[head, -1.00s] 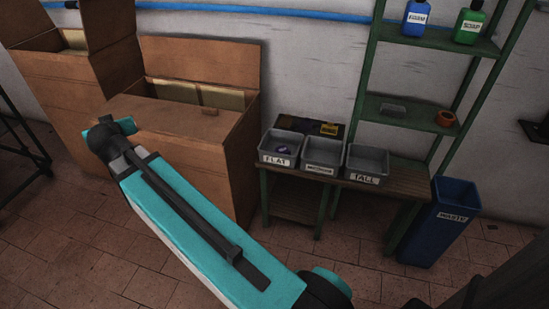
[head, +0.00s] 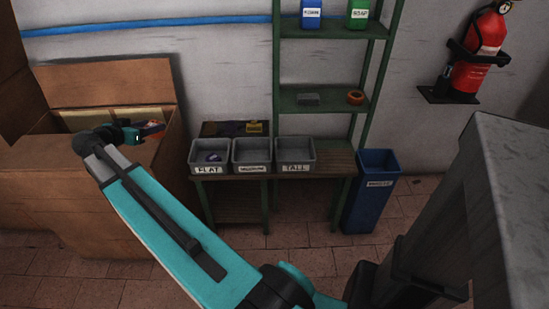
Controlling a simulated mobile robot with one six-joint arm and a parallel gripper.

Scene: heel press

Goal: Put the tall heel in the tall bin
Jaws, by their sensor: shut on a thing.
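The grey tall bin (head: 295,168), labelled TALL, is the rightmost of three bins on the wooden bench, well to the right of my gripper. It looks empty.
The flat bin (head: 207,170) holds a small purple thing. The middle bin (head: 252,169) looks empty. A cardboard box (head: 60,195) stands left, a blue waste bin (head: 370,205) right of the bench, and a green shelf (head: 325,115) behind. A grey column (head: 500,200) fills the right foreground.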

